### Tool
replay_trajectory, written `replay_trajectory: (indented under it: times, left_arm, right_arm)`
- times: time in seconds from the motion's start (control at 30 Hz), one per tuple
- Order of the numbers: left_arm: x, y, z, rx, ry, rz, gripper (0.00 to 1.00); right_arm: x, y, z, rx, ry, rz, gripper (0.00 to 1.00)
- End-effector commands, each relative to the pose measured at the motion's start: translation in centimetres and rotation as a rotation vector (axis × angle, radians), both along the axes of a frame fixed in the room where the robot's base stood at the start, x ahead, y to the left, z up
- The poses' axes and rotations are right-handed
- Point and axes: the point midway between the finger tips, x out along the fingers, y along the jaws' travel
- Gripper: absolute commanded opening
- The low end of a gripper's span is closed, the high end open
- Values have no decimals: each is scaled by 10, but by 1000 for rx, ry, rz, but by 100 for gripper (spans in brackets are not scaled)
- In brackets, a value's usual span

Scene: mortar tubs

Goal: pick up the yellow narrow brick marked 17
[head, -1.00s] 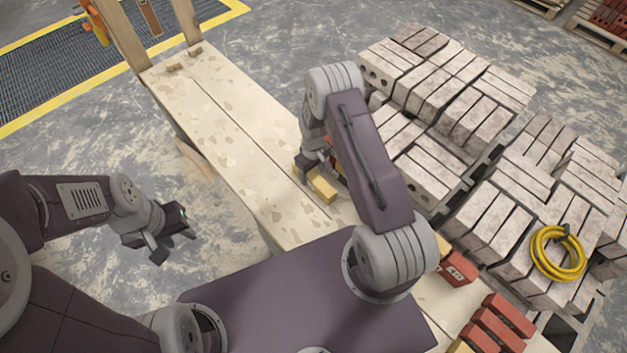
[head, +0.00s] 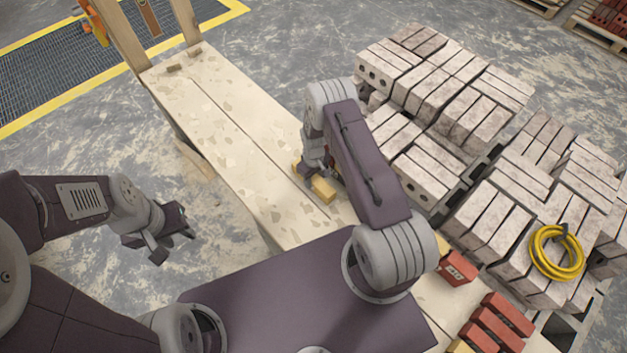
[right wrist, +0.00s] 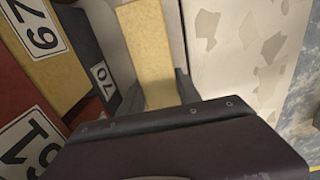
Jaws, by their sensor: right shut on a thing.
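A yellow narrow brick (head: 322,189) lies on the pale plank bench in the head view, by my right gripper. In the right wrist view the yellow brick (right wrist: 146,45) runs between the two fingers of my right gripper (right wrist: 158,92), which is shut on it. No number shows on this brick's visible face, so I cannot read whether it is 17. My right gripper is mostly hidden behind its own arm in the head view. My left gripper (head: 168,240) hangs empty over the floor left of the bench, its fingers apart.
Several red bricks (head: 497,322) lie at the bench's near end. Stacked grey blocks (head: 440,85) stand right of the bench (head: 235,135), whose far half is largely clear.

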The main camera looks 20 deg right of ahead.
Motion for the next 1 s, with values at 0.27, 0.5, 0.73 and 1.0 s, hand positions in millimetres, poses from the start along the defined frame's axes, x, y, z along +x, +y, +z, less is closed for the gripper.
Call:
replay_trajectory:
  times: [0.27, 0.5, 0.73, 1.0]
  left_arm:
    - [0, 0, 1, 0, 0, 0, 36]
    - [0, 0, 1, 0, 0, 0, 36]
    - [0, 0, 0, 0, 0, 0, 36]
    - [0, 0, 0, 0, 0, 0, 36]
  right_arm:
    - [2, 0, 20, -1, -4, -1, 0]
    - [2, 0, 72, 1, -5, 0, 0]
    - [0, 0, 99, 2, -2, 0, 0]
    - [0, 0, 101, 1, 0, 0, 0]
